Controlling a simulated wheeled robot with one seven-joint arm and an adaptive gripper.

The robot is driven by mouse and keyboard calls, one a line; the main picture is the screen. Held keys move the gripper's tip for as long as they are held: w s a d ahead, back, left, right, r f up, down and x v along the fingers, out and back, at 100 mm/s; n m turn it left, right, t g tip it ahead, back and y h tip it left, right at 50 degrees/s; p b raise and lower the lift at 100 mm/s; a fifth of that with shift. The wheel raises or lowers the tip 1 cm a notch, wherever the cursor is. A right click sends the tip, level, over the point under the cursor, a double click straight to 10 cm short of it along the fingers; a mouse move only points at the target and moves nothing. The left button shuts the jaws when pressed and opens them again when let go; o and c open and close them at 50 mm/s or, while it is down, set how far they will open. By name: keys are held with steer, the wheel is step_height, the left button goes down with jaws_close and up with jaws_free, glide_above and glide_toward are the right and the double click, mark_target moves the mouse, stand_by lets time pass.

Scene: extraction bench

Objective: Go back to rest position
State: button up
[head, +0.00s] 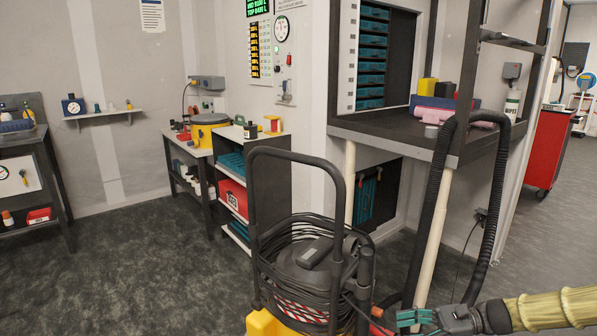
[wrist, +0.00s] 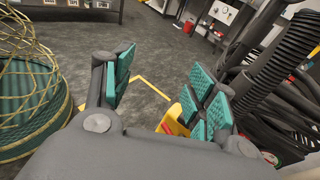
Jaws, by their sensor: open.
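My gripper (head: 414,318) shows at the bottom right of the head view, at the end of my arm, beside the vacuum machine. In the wrist view my gripper (wrist: 160,95) is open, with its teal pads apart and nothing between them. The yellow and black vacuum machine (head: 310,270) stands on the floor at the lower middle of the head view, with black cable coiled around it. Its black hose and coils (wrist: 270,90) fill the right of the wrist view. Part of a yellow piece (wrist: 180,112) shows behind the right pads.
A dark bench (head: 400,128) with a black hose (head: 495,190) over it stands right of the machine. A teal container in yellow netting (wrist: 35,95) is close at the left of the wrist view. Shelves (head: 240,175) stand behind. The grey floor (head: 130,270) at left is clear.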

steer(key=s+a+f+n+g+h, duration=0.1)
steer(key=s+a+f+h, duration=0.15)
steer(key=f, duration=0.25)
steer(key=s+a+f+n+h, duration=0.1)
steer(key=s+a+f, duration=0.15)
steer(key=f, duration=0.25)
steer(key=s+a+f+n+g+h, duration=0.25)
steer(key=s+f+n+h, duration=0.5)
steer(key=s+f, duration=0.95)
steer(key=s+d+f+n+t+h, duration=0.1)
steer(key=s+n+h, duration=0.1)
steer(key=s+n, duration=0.3)
steer(key=s+d+f+n+t+h, duration=0.2)
steer(key=s+n+h, duration=0.1)
steer(key=s, duration=0.4)
step_height(320, 180, up, 16)
steer(key=p, duration=1.6)
steer(key=shift+w+r, duration=0.2)
steer(key=shift+w, duration=0.05)
steer(key=shift+a+n, duration=0.1)
steer(key=shift+n, duration=0.15)
